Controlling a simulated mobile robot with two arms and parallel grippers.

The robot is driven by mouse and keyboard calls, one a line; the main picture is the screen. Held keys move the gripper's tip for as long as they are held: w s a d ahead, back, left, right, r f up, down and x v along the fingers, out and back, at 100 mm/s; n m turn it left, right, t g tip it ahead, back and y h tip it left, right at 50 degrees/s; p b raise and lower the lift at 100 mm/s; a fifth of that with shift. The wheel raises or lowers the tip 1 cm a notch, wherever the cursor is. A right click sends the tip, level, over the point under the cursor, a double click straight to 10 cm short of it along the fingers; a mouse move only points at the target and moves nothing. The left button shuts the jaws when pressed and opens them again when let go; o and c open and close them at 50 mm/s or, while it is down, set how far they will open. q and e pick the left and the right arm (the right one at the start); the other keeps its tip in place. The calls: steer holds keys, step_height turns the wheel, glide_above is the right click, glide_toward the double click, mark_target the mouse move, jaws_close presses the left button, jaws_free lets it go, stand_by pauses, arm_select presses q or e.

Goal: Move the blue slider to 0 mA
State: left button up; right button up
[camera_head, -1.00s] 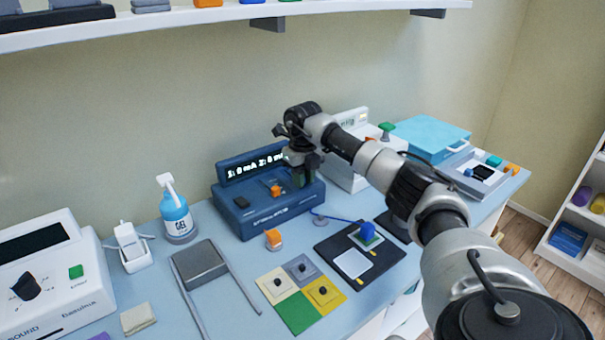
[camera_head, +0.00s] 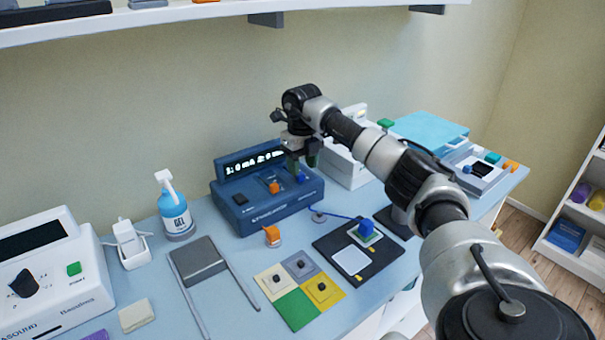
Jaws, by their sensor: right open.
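The dark blue stimulator box (camera_head: 266,210) stands on the table against the wall. Its lit display (camera_head: 252,162) seems to read 1: 0 mA, and the end of the channel 2 reading is hard to make out. An orange slider (camera_head: 274,187) sits on its top panel. The blue slider (camera_head: 301,178) shows to its right, just below my right gripper. My right gripper (camera_head: 303,162) points down over the right part of the box, open, with its fingers apart from the blue slider as far as I can see. My left gripper is out of view.
A gel bottle (camera_head: 175,210) stands left of the box. A white device (camera_head: 345,165) is close behind my right arm. In front lie an orange-topped electrode (camera_head: 272,236), a black pad (camera_head: 333,263) with a blue knob, and colored tiles (camera_head: 296,309). A shelf (camera_head: 200,15) runs above.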

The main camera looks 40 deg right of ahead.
mark_target(303, 183)
step_height(303, 183, up, 7)
steer(key=shift+r, duration=0.2)
steer(key=shift+f, duration=0.1)
stand_by(0.5)
